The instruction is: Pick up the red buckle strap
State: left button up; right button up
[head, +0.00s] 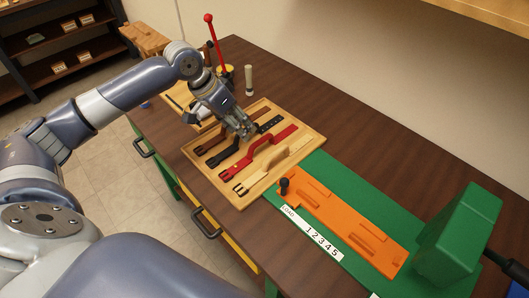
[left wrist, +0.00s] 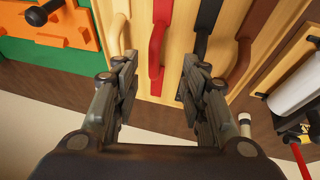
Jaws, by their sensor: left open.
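The red buckle strap (head: 238,167) lies in a wooden tray (head: 245,204), with a raised red loop along it and a buckle at its near end. My left gripper (head: 248,131) is open and empty above the far part of the tray, close to the strap's loop. In the left wrist view the red strap (left wrist: 155,54) shows between the two open fingers (left wrist: 157,66). I cannot tell how far the fingertips are above it. The fingers partly cover the neighbouring straps. My right gripper is not in view.
A black strap (head: 223,153) and a brown strap lie on one side of the red one, a tan strap (head: 272,160) on the other. A green board with an orange plate (head: 340,225) and a green block (head: 462,238) stand right. A red-knobbed lever (head: 212,38) rises behind.

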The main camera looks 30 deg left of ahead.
aim_at(255, 143)
pick_arm(q)
jog(key=x, duration=0.4)
jog(key=shift+s+f+p, duration=0.15)
jog(key=shift+f+p, duration=0.05)
jog(key=shift+p, duration=0.1)
jog(key=x, duration=0.2)
jog(key=p+x, duration=0.1)
jog(key=x, duration=0.2)
jog(key=shift+d+r+p, duration=0.15)
jog(key=shift+d+p, duration=0.15)
jog(key=shift+d, duration=0.1)
jog(key=shift+f, duration=0.2)
grip_shut()
